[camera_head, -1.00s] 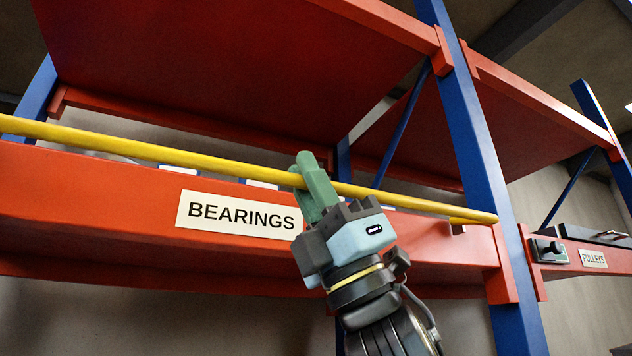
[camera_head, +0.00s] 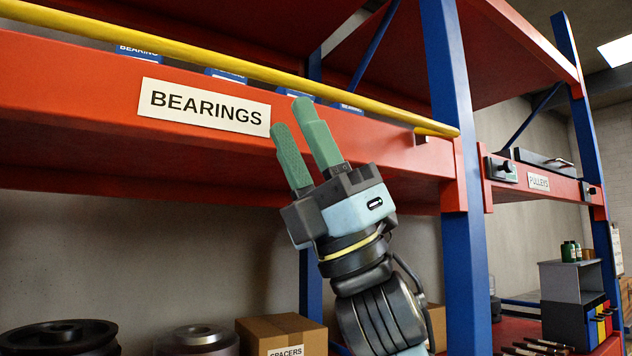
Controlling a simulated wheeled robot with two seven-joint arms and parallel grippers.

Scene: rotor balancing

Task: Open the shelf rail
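The yellow shelf rail (camera_head: 230,68) runs across the front of the red bearings shelf, above the orange beam (camera_head: 60,95) with the BEARINGS label (camera_head: 204,106). Its right end sits near the blue upright, at a small bracket. My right gripper (camera_head: 290,114) is in front of the beam, just below the rail, with its two green fingers apart and nothing between them. The fingertips point up and do not hold the rail. My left gripper is not in view.
Blue bearing boxes (camera_head: 226,76) stand behind the rail. A blue upright (camera_head: 455,150) is right of my gripper. Below are dark pulley-like parts (camera_head: 60,338) and a cardboard box marked SPACERS (camera_head: 282,336). The PULLEYS shelf (camera_head: 540,182) is at right.

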